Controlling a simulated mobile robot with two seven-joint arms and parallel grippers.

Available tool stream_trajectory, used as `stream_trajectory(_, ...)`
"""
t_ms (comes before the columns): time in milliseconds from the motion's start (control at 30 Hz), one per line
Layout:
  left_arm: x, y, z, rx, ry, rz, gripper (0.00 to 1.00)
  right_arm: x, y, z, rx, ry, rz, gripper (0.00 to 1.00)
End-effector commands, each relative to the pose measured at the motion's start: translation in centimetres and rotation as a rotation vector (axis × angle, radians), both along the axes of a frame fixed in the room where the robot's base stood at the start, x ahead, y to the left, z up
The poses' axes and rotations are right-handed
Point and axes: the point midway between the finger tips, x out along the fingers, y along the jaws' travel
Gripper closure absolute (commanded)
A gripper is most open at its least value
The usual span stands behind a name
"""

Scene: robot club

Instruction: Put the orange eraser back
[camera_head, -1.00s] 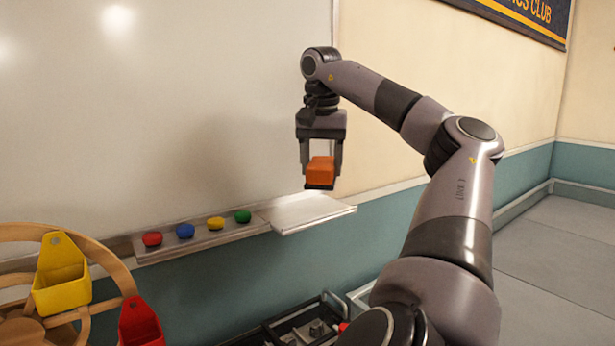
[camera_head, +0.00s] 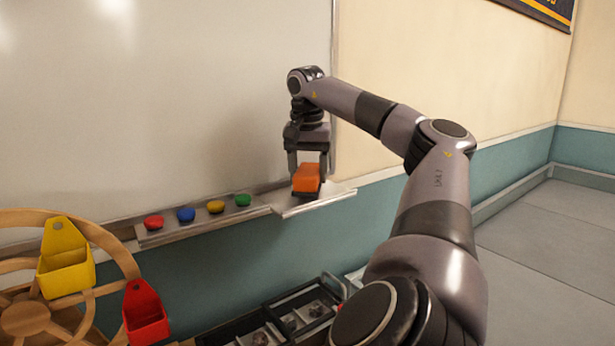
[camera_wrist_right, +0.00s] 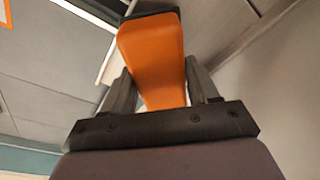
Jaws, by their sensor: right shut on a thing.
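The orange eraser (camera_head: 306,179) has an orange body and a dark underside. My right gripper (camera_head: 307,172) is shut on it, with a finger on each side. In the head view the eraser is at the white shelf (camera_head: 318,203) at the right end of the whiteboard ledge; I cannot tell whether it touches the shelf. In the right wrist view the eraser (camera_wrist_right: 152,58) sits between the two fingers (camera_wrist_right: 158,85). My left gripper is not in view.
Red (camera_head: 153,222), blue (camera_head: 186,214), yellow (camera_head: 216,207) and green (camera_head: 243,200) round pieces sit on the ledge left of the shelf. The whiteboard (camera_head: 150,110) rises behind. A wooden wheel (camera_head: 122,257) with yellow (camera_head: 66,258) and red (camera_head: 145,312) bins stands at lower left. A dark tray (camera_head: 262,308) is below.

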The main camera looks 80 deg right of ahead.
Motion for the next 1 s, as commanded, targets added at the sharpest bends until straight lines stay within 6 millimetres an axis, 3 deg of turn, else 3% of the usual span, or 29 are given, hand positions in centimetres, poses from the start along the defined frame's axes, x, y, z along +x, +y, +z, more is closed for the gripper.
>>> stream_trajectory(467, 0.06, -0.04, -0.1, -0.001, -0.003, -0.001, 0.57, 0.22, -0.23, -0.96, 0.0, 0.002, -0.001, 0.65)
stream_trajectory(500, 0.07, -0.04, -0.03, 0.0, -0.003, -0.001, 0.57, 0.23, -0.23, -0.9, 0.0, 0.001, -0.001, 0.34)
stream_trajectory(567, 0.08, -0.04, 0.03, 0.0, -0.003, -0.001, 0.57, 0.24, -0.21, -0.83, 0.0, 0.001, -0.001, 0.15)
stream_trajectory(1000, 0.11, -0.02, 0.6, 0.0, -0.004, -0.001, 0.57, 0.25, -0.18, -0.02, 0.0, 0.0, -0.001, 0.15)
